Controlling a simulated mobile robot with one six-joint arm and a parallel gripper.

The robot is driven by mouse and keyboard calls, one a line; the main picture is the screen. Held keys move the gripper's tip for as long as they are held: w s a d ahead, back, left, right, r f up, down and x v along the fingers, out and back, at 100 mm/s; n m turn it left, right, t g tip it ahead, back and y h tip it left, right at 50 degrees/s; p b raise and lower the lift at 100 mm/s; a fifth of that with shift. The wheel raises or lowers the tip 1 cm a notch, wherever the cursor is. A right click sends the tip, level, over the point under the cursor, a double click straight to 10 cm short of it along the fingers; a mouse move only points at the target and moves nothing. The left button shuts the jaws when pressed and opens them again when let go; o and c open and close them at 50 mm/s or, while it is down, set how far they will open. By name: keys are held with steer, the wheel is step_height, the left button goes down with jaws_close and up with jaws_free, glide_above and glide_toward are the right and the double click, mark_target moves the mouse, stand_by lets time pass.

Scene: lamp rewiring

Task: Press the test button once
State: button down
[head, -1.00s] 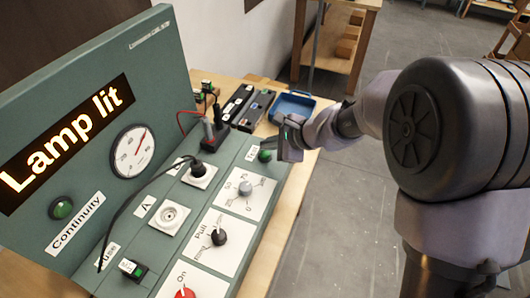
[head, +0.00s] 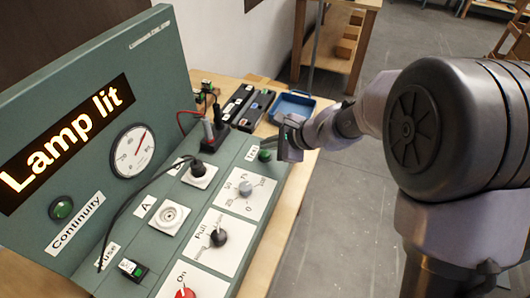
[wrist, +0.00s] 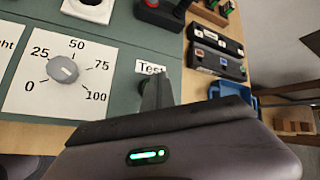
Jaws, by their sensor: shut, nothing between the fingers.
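The green test button (head: 264,155) sits on the sloped green panel near its right edge, beside the "Test" label (head: 252,153). The label also shows in the wrist view (wrist: 151,67). My gripper (head: 272,143) is shut and empty, with its fingertips close to the button, at its upper right in the head view. I cannot tell whether they touch it. The display (head: 68,143) reads "Lamp lit".
Nearby on the panel are a grey dial (head: 246,188), a black pull knob (head: 218,237), a red knob (head: 185,293) and a plug with a black cable (head: 198,169). Black trays (head: 246,107) and a blue bin (head: 292,107) stand beyond my gripper.

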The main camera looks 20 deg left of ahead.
mark_target(268, 155)
steer(key=shift+f, duration=0.1)
steer(key=shift+f+b, duration=0.3)
steer(key=shift+b, duration=0.25)
steer(key=shift+f+b, duration=0.4)
steer(key=shift+b, duration=0.1)
stand_by(0.3)
steer(key=shift+r, duration=0.15)
steer(key=shift+r+p, duration=0.65)
step_height(268, 155, up, 5)
steer(key=p, duration=0.4)
steer(key=shift+r, duration=0.1)
